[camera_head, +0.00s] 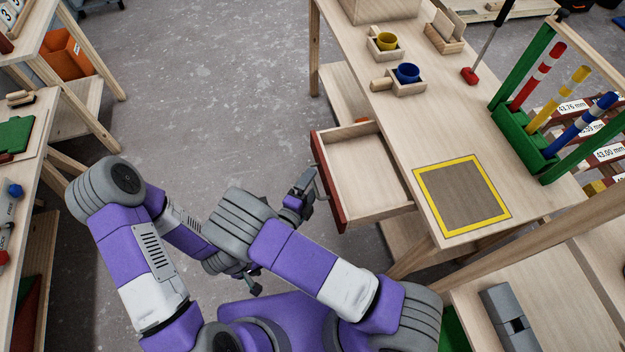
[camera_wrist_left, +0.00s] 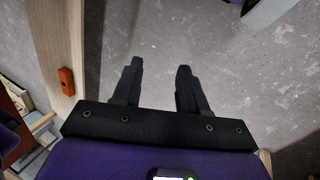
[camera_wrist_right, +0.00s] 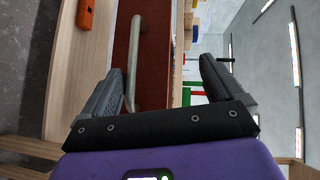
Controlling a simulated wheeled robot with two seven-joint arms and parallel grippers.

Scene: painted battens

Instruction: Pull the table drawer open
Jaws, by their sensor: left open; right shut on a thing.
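The table drawer (camera_head: 368,172) stands pulled out from the wooden table, and its pale inside looks empty. Its dark red front (camera_head: 329,182) faces my right arm. In the right wrist view the grey bar handle (camera_wrist_right: 136,62) lies between the fingers (camera_wrist_right: 165,78), close to the left one, against the red front (camera_wrist_right: 155,60). My left gripper (camera_head: 252,284) is low near my body, partly hidden by my arm. In the left wrist view its fingers (camera_wrist_left: 160,75) are apart and empty over the floor.
Another bench (camera_head: 40,140) stands at the left. Grey floor (camera_head: 210,80) is clear between them.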

